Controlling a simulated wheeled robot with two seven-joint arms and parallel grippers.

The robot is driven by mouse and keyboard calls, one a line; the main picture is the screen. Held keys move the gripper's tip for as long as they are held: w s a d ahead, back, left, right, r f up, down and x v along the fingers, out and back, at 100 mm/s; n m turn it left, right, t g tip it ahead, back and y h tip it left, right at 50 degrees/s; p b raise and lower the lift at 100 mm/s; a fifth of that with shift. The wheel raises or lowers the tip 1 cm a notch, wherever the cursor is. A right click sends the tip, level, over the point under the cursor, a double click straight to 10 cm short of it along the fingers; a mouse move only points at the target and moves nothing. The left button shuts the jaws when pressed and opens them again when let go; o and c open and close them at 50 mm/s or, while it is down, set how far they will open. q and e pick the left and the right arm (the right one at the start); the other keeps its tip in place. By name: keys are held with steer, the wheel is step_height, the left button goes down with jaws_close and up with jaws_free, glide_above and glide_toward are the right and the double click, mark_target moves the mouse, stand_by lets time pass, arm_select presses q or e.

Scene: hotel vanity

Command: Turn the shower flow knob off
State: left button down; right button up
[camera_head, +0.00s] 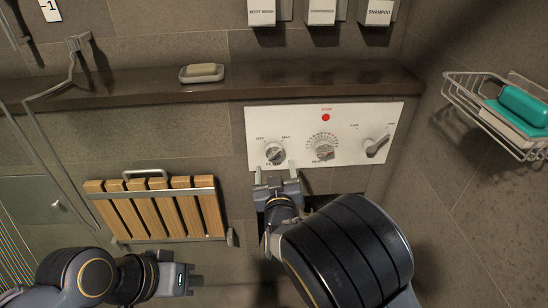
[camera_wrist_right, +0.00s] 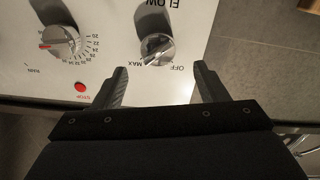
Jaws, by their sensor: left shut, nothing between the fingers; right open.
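The flow knob (camera_head: 274,152) is a round silver knob at the left of the white shower panel (camera_head: 352,112), with OFF marked at its upper left and MAX at its upper right. In the right wrist view the knob (camera_wrist_right: 157,47) shows upside down, between and just beyond the fingertips. Its exact setting is hard to read. My right gripper (camera_head: 276,172) is open and empty just below the knob, its fingers (camera_wrist_right: 161,72) apart on either side and not visibly touching it. My left gripper (camera_head: 197,280) is shut and empty, low in front of the wooden seat.
A temperature dial (camera_head: 324,148) and a lever knob (camera_head: 376,146) sit to the right on the panel. A dark ledge (camera_head: 300,75) with a soap dish (camera_head: 201,73) runs above. A slatted wooden seat (camera_head: 160,208) is at left, a wire basket (camera_head: 490,115) at right.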

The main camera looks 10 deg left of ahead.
mark_target(275, 156)
steer(key=x, duration=0.5)
steer(key=shift+w+d, duration=0.2)
steer(key=shift+w, duration=0.05)
steer(key=shift+w+a+f, duration=0.1)
steer(key=shift+w, duration=0.4)
steer(key=shift+s, duration=0.15)
steer(key=c, duration=1)
arm_select(q)
steer(key=shift+w+d, duration=0.1)
steer(key=shift+w, duration=0.2)
